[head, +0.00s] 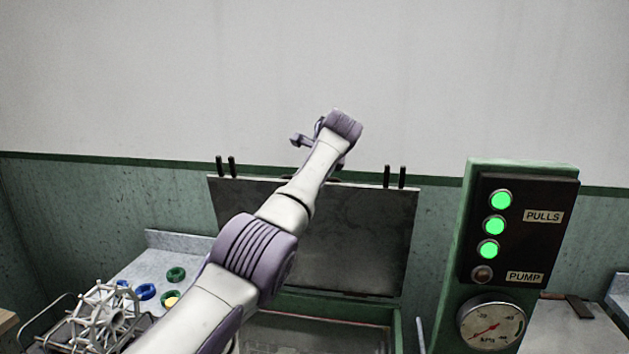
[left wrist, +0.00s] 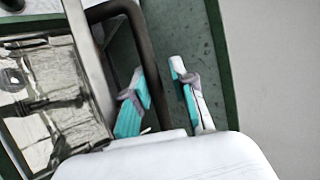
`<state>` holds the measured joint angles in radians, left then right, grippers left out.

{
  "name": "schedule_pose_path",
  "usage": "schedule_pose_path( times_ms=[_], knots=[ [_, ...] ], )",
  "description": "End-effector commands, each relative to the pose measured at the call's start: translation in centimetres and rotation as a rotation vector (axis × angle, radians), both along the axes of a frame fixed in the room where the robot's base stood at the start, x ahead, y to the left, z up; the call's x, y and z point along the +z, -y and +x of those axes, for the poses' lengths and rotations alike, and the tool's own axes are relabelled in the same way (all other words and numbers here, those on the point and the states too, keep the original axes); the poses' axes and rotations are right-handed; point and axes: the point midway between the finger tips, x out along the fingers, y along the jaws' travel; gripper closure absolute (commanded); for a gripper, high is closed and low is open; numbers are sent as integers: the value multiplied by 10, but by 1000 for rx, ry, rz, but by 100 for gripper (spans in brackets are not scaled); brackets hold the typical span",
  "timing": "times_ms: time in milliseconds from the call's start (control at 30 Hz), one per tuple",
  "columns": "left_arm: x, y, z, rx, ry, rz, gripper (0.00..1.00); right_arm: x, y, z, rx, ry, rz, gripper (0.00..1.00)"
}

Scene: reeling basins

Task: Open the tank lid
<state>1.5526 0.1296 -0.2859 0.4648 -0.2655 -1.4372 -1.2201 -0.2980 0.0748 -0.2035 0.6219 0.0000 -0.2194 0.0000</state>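The tank lid (head: 360,240) is a dark grey metal panel standing raised, close to upright, at the back of the green-rimmed tank (head: 397,325). My left arm crosses in front of the lid and hides part of it. In the head view its far end is above the lid's top edge, and the fingers are not clear. In the left wrist view my left gripper (left wrist: 158,68) has its teal-padded fingers apart. A dark bar handle (left wrist: 140,40) runs between them, nearer the left finger, with a gap to the right one. My right gripper is not in view.
A control post (head: 520,225) with green lights and a gauge (head: 491,323) stands right of the tank. A white reel frame (head: 100,315) and coloured rings (head: 176,274) are on the left. A wall (head: 120,205) is close behind the lid.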

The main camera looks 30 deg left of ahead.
Motion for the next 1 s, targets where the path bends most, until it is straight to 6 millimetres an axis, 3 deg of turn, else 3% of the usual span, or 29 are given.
schedule_pose_path(
  times_ms=[400, 433, 533, 1000],
  knots=[
    [1, 2, 3, -16, 11, 6, 100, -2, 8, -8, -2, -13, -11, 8],
    [1, 2, 3, -15, 12, 6, 77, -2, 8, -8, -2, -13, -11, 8],
    [0, 2, 3, -16, 11, 5, 61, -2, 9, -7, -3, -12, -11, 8],
    [-3, 2, 3, -13, 3, 0, 61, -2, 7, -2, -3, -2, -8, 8]
  ],
)
